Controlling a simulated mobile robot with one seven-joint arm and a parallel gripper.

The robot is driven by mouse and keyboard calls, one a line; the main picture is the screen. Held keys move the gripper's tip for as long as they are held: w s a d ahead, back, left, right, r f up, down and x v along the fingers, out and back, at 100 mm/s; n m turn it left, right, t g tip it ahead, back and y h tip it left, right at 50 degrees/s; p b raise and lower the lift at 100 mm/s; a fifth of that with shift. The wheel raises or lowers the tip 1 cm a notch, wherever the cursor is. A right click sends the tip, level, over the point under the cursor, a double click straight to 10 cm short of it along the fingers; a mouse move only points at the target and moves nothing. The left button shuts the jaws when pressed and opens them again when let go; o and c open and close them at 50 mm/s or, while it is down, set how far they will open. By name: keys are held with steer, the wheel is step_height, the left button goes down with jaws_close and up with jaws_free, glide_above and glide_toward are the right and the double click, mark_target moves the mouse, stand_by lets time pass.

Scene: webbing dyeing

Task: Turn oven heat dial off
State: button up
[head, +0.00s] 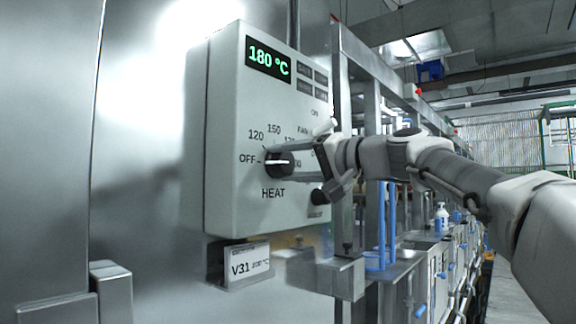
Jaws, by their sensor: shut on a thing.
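The heat dial (272,168) is a black knob with a white line, low on the grey control box (228,190), above the word HEAT. Its white line lies nearly level, in line with the OFF mark on its left. Marks 120 and 150 show above it; those to the right are partly hidden by my gripper. My gripper (286,164) reaches in from the right and is shut on the dial. The display (269,58) at the top of the box reads 180 °C in green.
A second black knob (318,197) sits lower right on the box, close to my gripper. A label plate (247,263) reading V31 hangs below the box. A metal bracket (340,278) juts out beneath my gripper. Steel frames and blue-handled units line the right side.

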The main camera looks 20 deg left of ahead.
steer(key=o, duration=1.4)
steer(key=shift+c, duration=0.2)
steer(key=shift+d, duration=0.1)
steer(key=v, duration=1.7)
steer(key=shift+d, duration=0.15)
